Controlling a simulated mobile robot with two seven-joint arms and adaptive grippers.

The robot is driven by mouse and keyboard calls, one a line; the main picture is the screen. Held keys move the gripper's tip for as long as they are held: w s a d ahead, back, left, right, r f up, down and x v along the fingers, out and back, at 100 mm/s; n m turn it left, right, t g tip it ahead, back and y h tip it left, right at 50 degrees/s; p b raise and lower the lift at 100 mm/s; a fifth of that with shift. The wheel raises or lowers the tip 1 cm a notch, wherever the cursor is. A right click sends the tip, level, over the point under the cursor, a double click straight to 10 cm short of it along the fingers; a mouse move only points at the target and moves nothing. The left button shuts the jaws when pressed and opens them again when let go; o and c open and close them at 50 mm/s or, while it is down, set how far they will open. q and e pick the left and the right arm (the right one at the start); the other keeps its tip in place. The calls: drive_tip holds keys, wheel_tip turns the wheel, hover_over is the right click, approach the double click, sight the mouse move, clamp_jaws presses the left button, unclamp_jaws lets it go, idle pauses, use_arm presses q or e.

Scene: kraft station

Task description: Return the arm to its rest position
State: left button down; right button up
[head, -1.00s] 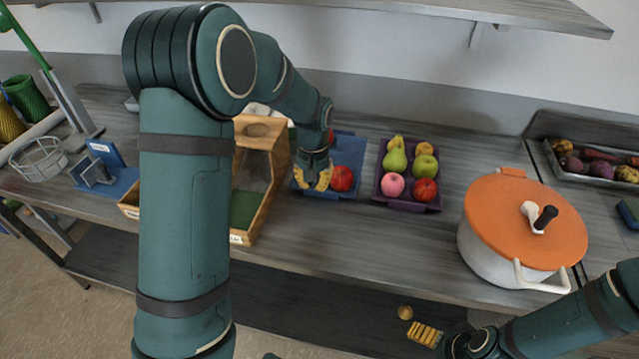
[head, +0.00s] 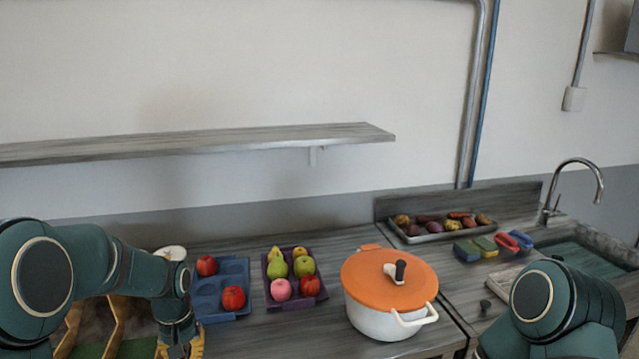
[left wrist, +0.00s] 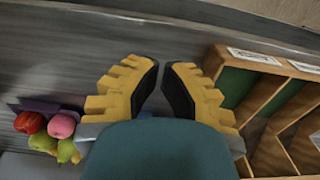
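My left arm comes in from the left in the head view. Its gripper (head: 180,350) is at the bottom edge, in front of the blue tray, partly cut off by the frame. In the left wrist view the yellow fingers of my left gripper (left wrist: 161,72) stand apart with an empty gap between their black pads, over the grey table. My right arm (head: 548,305) is at the bottom right of the head view; its gripper is out of the frame.
The blue tray (head: 207,291) holds two red fruits. The purple tray (head: 295,300) holds several fruits. A white pot with an orange lid (head: 388,277) stands right of it. A wooden box (left wrist: 262,120) is beside the left gripper. A shelf (head: 200,144) hangs above.

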use_arm(q)
drive_tip(key=s+d+f+h, duration=0.1)
drive_tip(key=s+d+f, duration=0.1)
drive_tip(key=d+f, duration=0.3)
drive_tip(key=s+d+f+h, duration=0.1)
drive_tip(key=s+d+f, duration=0.2)
drive_tip(key=f, duration=0.5)
drive_tip(key=s+d+f+t+h, duration=0.1)
drive_tip(key=s+d+f, duration=0.3)
drive_tip(key=s+d, duration=0.1)
drive_tip(key=s+d+f+t+b, duration=0.1)
drive_tip(key=s+d+f, duration=0.3)
drive_tip(key=s, duration=0.4)
drive_tip(key=shift+d+f+m+h, duration=0.2)
drive_tip(key=shift+d+m+h, duration=0.15)
drive_tip(key=shift+m+h, duration=0.05)
